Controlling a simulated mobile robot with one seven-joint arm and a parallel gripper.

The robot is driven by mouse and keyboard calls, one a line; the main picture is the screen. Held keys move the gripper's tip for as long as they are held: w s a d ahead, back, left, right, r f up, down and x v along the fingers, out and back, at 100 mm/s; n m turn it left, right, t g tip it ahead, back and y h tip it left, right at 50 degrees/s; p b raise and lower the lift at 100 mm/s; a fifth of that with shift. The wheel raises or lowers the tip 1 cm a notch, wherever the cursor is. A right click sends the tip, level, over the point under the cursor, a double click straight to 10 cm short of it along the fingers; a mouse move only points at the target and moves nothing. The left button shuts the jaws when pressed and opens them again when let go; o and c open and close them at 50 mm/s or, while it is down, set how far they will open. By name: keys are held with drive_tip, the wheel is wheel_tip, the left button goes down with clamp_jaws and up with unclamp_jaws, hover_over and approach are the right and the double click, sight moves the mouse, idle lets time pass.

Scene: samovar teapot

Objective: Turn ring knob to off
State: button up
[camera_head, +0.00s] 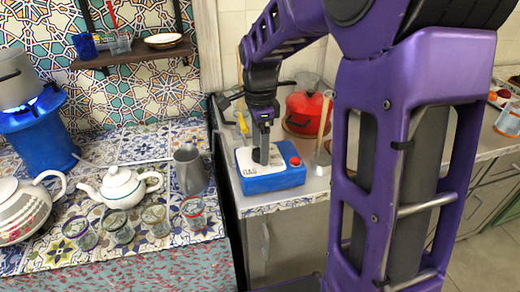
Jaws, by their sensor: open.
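A blue burner stand (40,140) is at the far left, with a grey pot (14,78) on it and a bright blue-white glow under the pot. A thin pale rod (88,162) sticks out low on the stand's right side. I cannot make out a ring knob clearly; it may be too small or hidden. My gripper (261,160) is open and points down over a blue box with a white top (275,182), far to the right of the burner. I cannot tell if the fingertips touch the box. The box has a red round part (295,161) at its right.
A white teapot (118,188), several glasses (154,218), a grey jug (190,170) and a patterned kettle (22,208) stand on the left tiled counter. A shelf (135,55) hangs above. A red pot (306,112) is behind the box.

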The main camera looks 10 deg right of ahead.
drive_tip(key=shift+f, duration=0.3)
clamp_jaws()
idle(0.3)
